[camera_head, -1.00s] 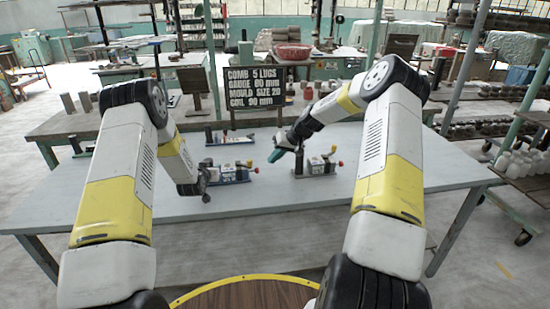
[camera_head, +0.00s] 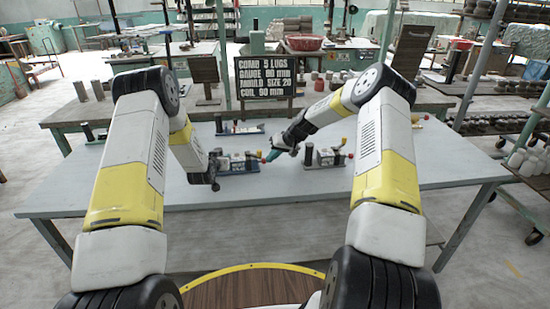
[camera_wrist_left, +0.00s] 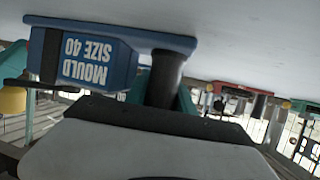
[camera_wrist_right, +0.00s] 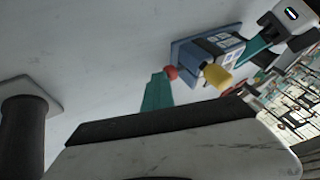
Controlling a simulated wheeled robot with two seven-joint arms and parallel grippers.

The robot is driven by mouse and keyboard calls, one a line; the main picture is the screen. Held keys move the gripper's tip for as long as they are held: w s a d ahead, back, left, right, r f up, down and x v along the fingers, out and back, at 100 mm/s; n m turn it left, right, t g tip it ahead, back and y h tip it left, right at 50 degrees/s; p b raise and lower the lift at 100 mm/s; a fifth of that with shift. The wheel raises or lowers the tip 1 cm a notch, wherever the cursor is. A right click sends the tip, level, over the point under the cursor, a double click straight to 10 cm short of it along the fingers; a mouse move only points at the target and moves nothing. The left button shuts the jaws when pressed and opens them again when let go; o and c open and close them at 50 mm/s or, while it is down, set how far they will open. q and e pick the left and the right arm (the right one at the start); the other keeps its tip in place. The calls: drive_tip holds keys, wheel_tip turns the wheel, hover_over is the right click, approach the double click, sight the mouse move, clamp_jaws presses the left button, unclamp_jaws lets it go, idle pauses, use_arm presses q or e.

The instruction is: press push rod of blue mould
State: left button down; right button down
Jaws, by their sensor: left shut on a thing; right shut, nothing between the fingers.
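The blue mould (camera_head: 238,170) stands on the table with a blue base, and its label in the left wrist view (camera_wrist_left: 88,58) reads "MOULD SIZE 40". My left gripper (camera_head: 214,166) is shut on the dark upright post (camera_wrist_left: 166,76) at the mould's left end. The red push-rod knob (camera_wrist_right: 171,72) sticks out at the other end, beside a yellow knob (camera_wrist_right: 217,76). My right gripper (camera_head: 272,155) is shut and empty. Its teal fingertips (camera_wrist_right: 157,92) are right by the red knob; I cannot tell whether they touch.
A mould with a grey base (camera_head: 325,164) stands just right of my right gripper. The table front (camera_head: 290,188) is clear.

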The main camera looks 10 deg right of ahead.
use_arm(q)
drive_tip(key=shift+s+f, duration=0.25)
drive_tip(key=shift+f, duration=0.2)
use_arm(e)
drive_tip(key=shift+a, duration=0.8)
drive_tip(key=shift+s, duration=0.1)
drive_tip(key=v, duration=1)
drive_tip(key=shift+d, duration=0.15)
use_arm(q)
drive_tip(key=shift+d, duration=0.1)
drive_tip(key=c, duration=1)
unclamp_jaws()
drive_tip(key=shift+w, duration=0.1)
drive_tip(key=shift+r, duration=0.2)
drive_tip(key=shift+r, duration=0.15)
